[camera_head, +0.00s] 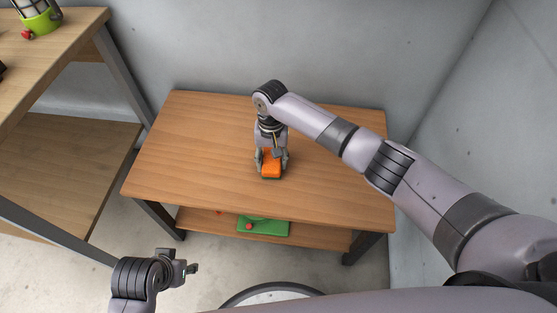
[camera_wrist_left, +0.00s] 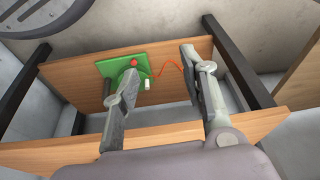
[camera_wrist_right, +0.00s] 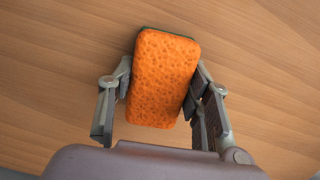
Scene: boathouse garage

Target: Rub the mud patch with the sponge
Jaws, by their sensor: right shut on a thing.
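The orange sponge (camera_head: 271,165) with a dark green underside is on or just above the wooden tabletop (camera_head: 200,140), near its middle. It fills the middle of the right wrist view (camera_wrist_right: 163,78). My right gripper (camera_head: 271,160) points down and is shut on the sponge, with one finger on each side. I cannot see a mud patch in any view; the sponge and gripper hide the wood under them. My left gripper (camera_wrist_left: 160,85) is open and empty, away from the tabletop at the lower left of the head view (camera_head: 190,268).
A lower shelf (camera_head: 310,233) under the table holds a green object (camera_head: 263,227) with a red knob and a red cord. A taller wooden shelf unit (camera_head: 75,150) stands at the left, with a green pot (camera_head: 41,22) on top. Grey walls close the back and right.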

